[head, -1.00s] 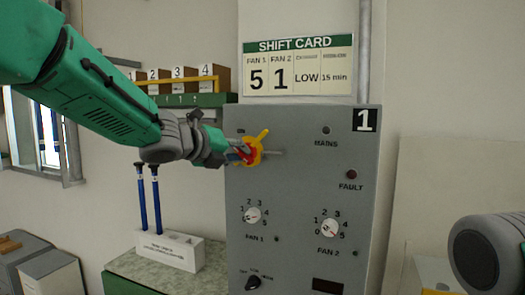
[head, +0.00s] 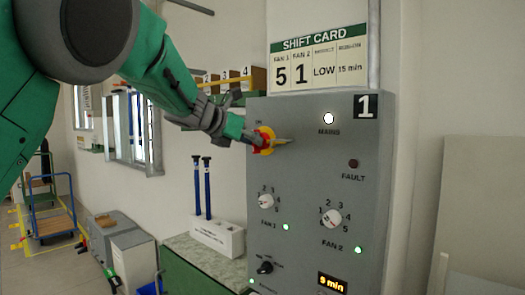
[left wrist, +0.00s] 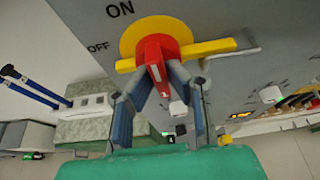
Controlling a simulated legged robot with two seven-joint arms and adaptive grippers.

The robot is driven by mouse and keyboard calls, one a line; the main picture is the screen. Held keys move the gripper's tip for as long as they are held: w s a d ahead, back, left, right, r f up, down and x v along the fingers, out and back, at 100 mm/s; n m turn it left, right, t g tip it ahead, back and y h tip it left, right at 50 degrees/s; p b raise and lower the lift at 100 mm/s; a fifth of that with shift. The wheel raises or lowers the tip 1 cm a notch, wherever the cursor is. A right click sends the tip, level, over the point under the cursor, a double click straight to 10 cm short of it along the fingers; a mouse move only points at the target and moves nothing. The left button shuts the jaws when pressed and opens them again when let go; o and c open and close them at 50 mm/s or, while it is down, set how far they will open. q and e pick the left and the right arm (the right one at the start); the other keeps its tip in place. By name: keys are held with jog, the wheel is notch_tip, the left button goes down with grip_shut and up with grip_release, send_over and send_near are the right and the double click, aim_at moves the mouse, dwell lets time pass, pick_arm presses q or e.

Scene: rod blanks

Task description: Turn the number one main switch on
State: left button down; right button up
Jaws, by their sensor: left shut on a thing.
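The main switch is a red handle (left wrist: 158,60) on a yellow disc (left wrist: 148,30) with a yellow bar (left wrist: 215,46) across it. It is on the upper left of the grey panel (head: 307,178) marked 1. ON and OFF are printed beside the disc in the left wrist view. In the head view my left gripper (head: 254,138) is at the switch (head: 265,138) and hides part of it. In the left wrist view its fingers (left wrist: 160,75) are closed on the red handle from both sides. The MAINS lamp (head: 328,119) glows white. My right gripper is out of view.
The FAN 1 dial (head: 265,201) and FAN 2 dial (head: 331,218) have green lamps lit beside them. The FAULT lamp (head: 353,163) is dark. A lit display (head: 332,282) is below. The shift card (head: 319,60) hangs above. A white holder (head: 217,237) with blue rods stands left.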

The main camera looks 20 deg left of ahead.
pick_arm(q)
jog(key=shift+d+f, duration=0.2)
jog(key=shift+f, duration=0.15)
jog(key=shift+a, duration=0.1)
jog(key=c, duration=1.6)
grip_release()
jog(key=shift+r, duration=0.1)
jog(key=shift+v, duration=5.9)
